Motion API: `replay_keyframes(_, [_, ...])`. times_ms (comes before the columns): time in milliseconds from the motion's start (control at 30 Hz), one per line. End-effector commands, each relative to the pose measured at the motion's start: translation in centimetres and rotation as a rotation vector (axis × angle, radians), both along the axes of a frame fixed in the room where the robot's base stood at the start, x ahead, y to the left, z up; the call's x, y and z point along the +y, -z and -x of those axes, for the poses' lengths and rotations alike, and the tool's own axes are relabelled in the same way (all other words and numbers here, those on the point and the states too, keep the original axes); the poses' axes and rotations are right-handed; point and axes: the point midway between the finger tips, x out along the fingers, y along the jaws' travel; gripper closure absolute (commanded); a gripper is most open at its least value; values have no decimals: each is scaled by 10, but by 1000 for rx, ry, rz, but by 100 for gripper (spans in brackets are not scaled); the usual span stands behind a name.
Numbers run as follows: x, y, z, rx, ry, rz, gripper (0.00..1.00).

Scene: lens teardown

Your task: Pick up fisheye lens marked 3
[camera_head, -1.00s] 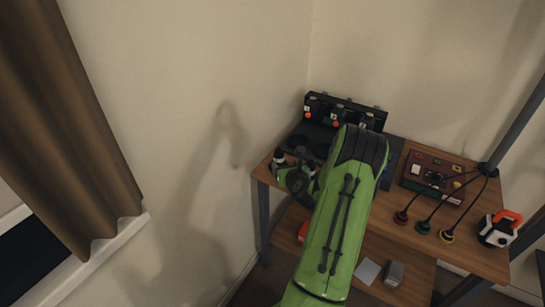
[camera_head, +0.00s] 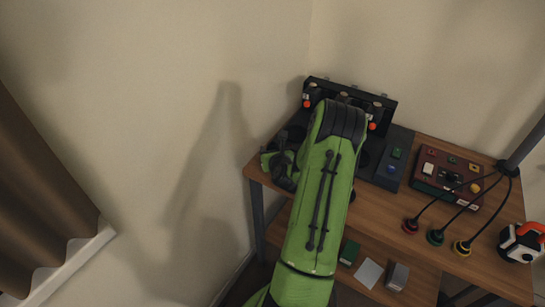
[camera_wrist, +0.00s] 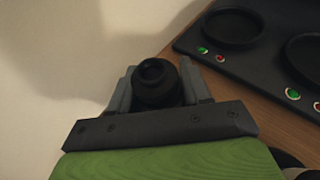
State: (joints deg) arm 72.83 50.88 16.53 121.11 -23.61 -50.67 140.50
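In the wrist view a black, round, stepped lens (camera_wrist: 150,88) sits between the two grey fingers of my gripper (camera_wrist: 158,84). The fingers press on it from both sides. No number shows on it, so I cannot tell whether it is the one marked 3. In the head view my gripper (camera_head: 277,163) is at the left end of the wooden table, partly hidden by my green arm. The held lens cannot be made out there.
A black board (camera_wrist: 219,58) with round recesses and red and green buttons lies close to the right of my gripper. A black rack (camera_head: 330,84) stands behind it. A dark red box (camera_head: 446,176), cabled coloured plugs (camera_head: 436,237) and an orange-white device (camera_head: 520,243) are on the right.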

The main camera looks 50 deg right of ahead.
Motion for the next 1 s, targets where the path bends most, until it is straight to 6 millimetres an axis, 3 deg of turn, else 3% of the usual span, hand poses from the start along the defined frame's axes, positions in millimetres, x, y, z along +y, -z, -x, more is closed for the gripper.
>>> replay_keyframes(33, [0,0,0,0,0,0,61])
replay_keyframes(233, [0,0,0,1,0,-1,91])
replay_keyframes(567, [0,-10,0,-1,0,2,91])
replay_keyframes(733, [0,-48,-1,-1,-2,6,91])
replay_keyframes(1000, [0,-141,-1,-2,-2,8,91])
